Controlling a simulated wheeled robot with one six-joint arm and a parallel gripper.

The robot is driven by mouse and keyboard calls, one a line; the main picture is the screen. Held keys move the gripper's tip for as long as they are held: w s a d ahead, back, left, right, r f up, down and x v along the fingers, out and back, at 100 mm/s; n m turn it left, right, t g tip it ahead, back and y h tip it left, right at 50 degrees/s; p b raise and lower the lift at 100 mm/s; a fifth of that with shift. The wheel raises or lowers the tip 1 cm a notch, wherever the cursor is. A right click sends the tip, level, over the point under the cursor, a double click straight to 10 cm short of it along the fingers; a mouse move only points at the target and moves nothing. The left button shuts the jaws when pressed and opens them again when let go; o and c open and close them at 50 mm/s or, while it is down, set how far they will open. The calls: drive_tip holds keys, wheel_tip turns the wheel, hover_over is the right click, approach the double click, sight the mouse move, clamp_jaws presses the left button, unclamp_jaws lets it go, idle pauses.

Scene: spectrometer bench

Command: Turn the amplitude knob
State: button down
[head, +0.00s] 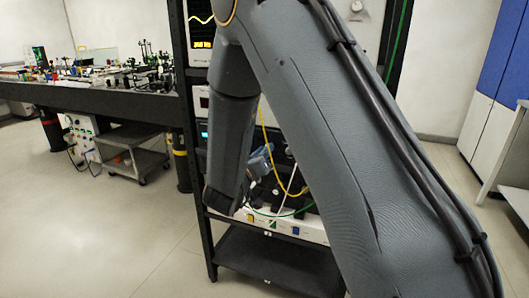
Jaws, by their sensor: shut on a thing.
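My gripper (261,161) shows only in part, small and grey-blue, beyond my wrist at the instrument rack. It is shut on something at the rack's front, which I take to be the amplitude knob. The knob itself cannot be made out, as my arm and gripper cover that area. An instrument with a small cyan display (204,134) shows only at its left edge, behind my forearm.
The black rack (200,215) also holds a scope with a yellow trace (201,20). A yellow cable (267,130) and a white power strip (297,228) are close to my gripper. An optical table (110,97) stands left. Floor is clear at front left.

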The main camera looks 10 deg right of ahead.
drive_tip(key=m+b, duration=0.6)
drive_tip(key=m, duration=0.5)
drive_tip(key=m+b, duration=0.6)
drive_tip(key=m, duration=0.6)
drive_tip(key=shift+s+d+f, duration=0.15)
drive_tip(key=shift+f, duration=0.05)
drive_tip(key=shift+m, duration=0.3)
drive_tip(key=c, duration=1.6)
unclamp_jaws()
drive_tip(key=shift+c, duration=0.2)
drive_tip(key=shift+r, duration=0.1)
